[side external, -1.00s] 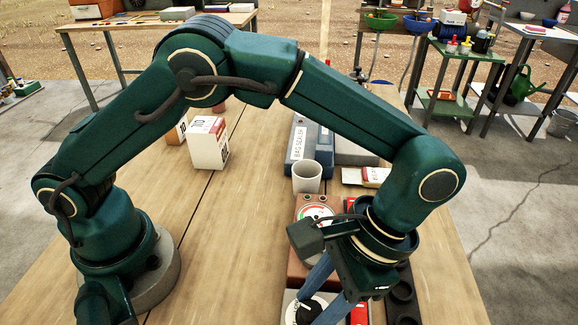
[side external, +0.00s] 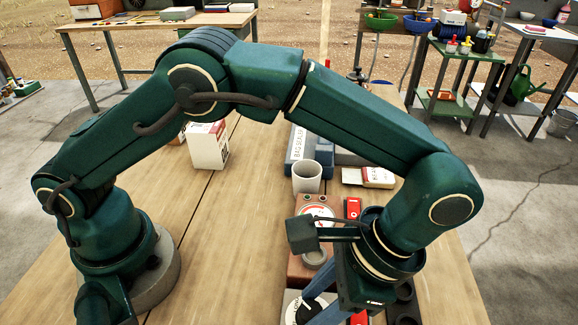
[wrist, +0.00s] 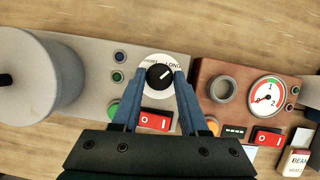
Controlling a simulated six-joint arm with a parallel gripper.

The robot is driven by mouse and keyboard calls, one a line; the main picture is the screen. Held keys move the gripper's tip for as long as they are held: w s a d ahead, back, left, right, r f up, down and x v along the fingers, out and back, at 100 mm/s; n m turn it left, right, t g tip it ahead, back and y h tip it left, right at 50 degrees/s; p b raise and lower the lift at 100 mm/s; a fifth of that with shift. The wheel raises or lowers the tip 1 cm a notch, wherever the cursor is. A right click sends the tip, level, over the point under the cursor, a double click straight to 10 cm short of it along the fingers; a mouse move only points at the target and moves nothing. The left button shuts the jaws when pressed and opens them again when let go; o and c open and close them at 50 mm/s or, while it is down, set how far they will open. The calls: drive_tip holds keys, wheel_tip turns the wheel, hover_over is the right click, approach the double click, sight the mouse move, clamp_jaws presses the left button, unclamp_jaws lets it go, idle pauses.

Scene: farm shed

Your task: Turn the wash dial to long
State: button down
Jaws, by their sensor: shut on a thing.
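The wash dial (wrist: 160,75) is a black knob with a white mark on a round white plate, set on a grey panel. In the wrist view its mark points up and to the right, towards the LONG label (wrist: 173,65); another label, probably SHORT, is at the upper left. My gripper (wrist: 162,78) is shut on the dial, one blue finger on each side of it. In the side external view the dial (side external: 306,312) shows low in the picture, partly hidden by my fingers.
A red rocker switch (wrist: 157,118) and a green button (wrist: 113,110) sit just below the dial. To the right is a brown box with a gauge (wrist: 267,95). A grey drum (wrist: 35,80) stands at left. A cup (side external: 307,177) and a bag sealer (side external: 299,143) stand behind.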

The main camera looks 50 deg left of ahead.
drive_tip(key=shift+c, duration=2.2)
unclamp_jaws()
drive_tip(key=shift+r, duration=0.1)
drive_tip(key=shift+v, duration=2.5)
drive_tip(key=shift+w+a, duration=0.15)
drive_tip(key=w+a+r+n+t+h, duration=0.25)
drive_tip(key=a+r+n+t, duration=0.2)
drive_tip(key=a+r, duration=0.8)
drive_tip(key=s+a+f+n+t, duration=0.3)
drive_tip(key=s+a+f+t, duration=0.1)
drive_tip(key=a, duration=0.4)
drive_tip(key=shift+s+f+t, duration=0.35)
drive_tip(key=shift+s+f, duration=0.5)
drive_tip(key=shift+f, duration=0.1)
